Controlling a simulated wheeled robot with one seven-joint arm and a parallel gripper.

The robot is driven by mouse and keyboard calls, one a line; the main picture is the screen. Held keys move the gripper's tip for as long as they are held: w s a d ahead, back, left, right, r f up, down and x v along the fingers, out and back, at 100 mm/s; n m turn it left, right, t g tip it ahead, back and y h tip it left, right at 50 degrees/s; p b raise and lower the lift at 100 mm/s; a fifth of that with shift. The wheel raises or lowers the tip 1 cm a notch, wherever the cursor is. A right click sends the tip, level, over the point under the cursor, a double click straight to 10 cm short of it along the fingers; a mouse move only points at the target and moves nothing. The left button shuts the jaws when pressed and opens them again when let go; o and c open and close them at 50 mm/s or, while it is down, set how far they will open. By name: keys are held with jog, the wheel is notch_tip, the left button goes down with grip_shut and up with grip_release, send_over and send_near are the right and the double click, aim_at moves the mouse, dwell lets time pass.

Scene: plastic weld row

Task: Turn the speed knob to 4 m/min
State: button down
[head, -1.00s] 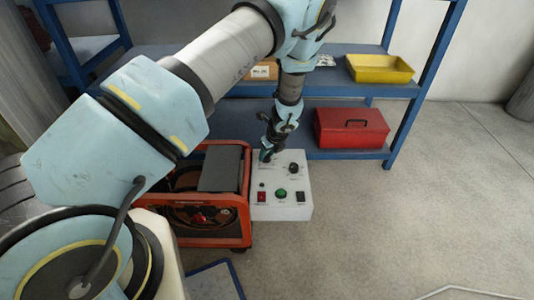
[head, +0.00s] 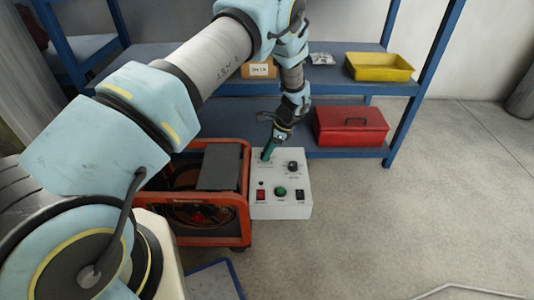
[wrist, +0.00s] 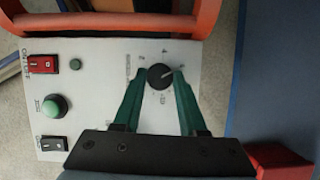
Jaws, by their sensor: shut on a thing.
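The white control box (head: 268,208) stands on the floor beside the orange-framed machine. Its black speed knob (wrist: 160,76) sits between the two teal fingertips of my gripper (wrist: 161,74), which is shut on it. The knob's white pointer line aims right and slightly up in the wrist view, at about the mark right of the "4". The "4" is printed above the knob. Small numbers ring the dial, and some are too blurred to read. In the head view my gripper (head: 267,154) is at the box's rear left and hides this knob.
A second black knob (head: 293,166) is right of my gripper. A red switch (head: 261,195), green button (head: 281,191) and black switch (head: 300,195) line the box's front. The orange machine (head: 205,243) is close on the left. A blue shelf with a red toolbox (head: 350,126) stands behind.

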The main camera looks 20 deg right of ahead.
jog(key=n, duration=0.2)
jog(key=n+g+b, duration=0.1)
jog(key=n, duration=0.1)
jog(key=shift+w+f+n+g+y, duration=0.15)
jog(key=shift+n+g+y, duration=0.15)
jog(key=shift+w+n+g+b, duration=0.15)
jog(key=shift+n+g+b, duration=0.8)
jog(key=shift+n, duration=1.65)
jog(key=shift+c, duration=2.4)
grip_release()
jog(key=shift+r, duration=0.25)
jog(key=v, duration=1)
jog(key=shift+w+r+p, duration=0.15)
jog(key=shift+r+p, duration=0.15)
jog(key=shift+p, duration=0.05)
